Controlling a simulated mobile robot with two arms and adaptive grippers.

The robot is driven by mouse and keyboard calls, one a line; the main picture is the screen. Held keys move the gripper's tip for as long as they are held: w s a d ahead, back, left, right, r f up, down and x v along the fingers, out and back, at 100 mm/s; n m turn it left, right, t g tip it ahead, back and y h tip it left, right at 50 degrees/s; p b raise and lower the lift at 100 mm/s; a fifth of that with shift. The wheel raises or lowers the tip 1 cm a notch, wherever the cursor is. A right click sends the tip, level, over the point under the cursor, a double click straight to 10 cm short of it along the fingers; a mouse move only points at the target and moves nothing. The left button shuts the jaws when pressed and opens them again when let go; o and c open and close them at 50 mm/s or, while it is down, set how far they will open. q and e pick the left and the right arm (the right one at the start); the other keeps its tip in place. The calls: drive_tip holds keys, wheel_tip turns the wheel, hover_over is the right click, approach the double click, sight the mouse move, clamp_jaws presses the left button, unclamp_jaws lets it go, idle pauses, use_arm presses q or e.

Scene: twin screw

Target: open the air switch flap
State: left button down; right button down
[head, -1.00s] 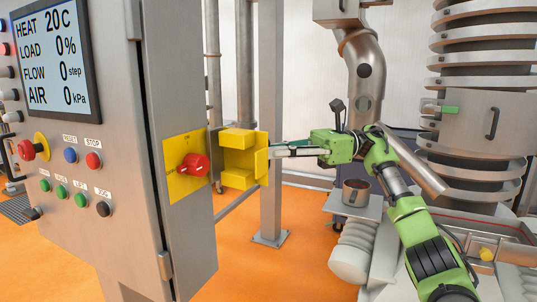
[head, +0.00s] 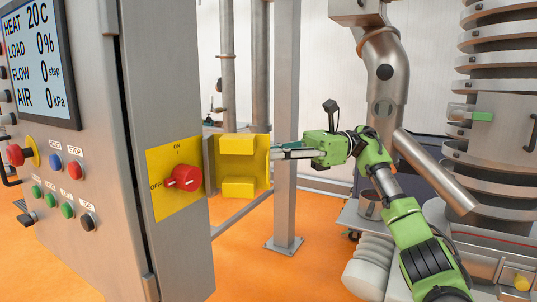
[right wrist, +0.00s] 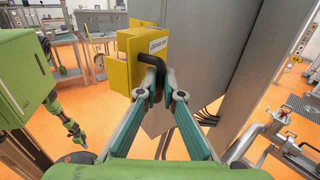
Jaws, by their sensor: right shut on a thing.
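The yellow air switch flap (head: 262,170) stands swung out from the cabinet side, its inner face with two yellow blocks towards the head camera. The red rotary knob (head: 186,178) sits uncovered on its yellow plate (head: 160,205), left of the flap. My right gripper (head: 275,153) comes from the right to the flap's outer side. In the right wrist view, its fingertips (right wrist: 157,90) are shut on the flap's black handle (right wrist: 97,68); the flap (right wrist: 125,62) carries a white label. My left gripper (right wrist: 76,132) hangs low at the left there, too small to judge its jaws.
The grey cabinet (head: 168,80) with display and buttons fills the left. A steel post (head: 286,130) stands behind my right gripper. A metal cup (head: 370,203) stands on a ledge beside the machine, right of the post. Orange floor (head: 260,275) is open below the flap.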

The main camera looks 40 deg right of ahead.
drive_tip(key=shift+w, duration=0.1)
idle(0.3)
drive_tip(key=c, duration=2.2)
unclamp_jaws()
drive_tip(key=shift+w, duration=0.15)
drive_tip(key=shift+v, duration=3.7)
drive_tip(key=shift+f, duration=0.1)
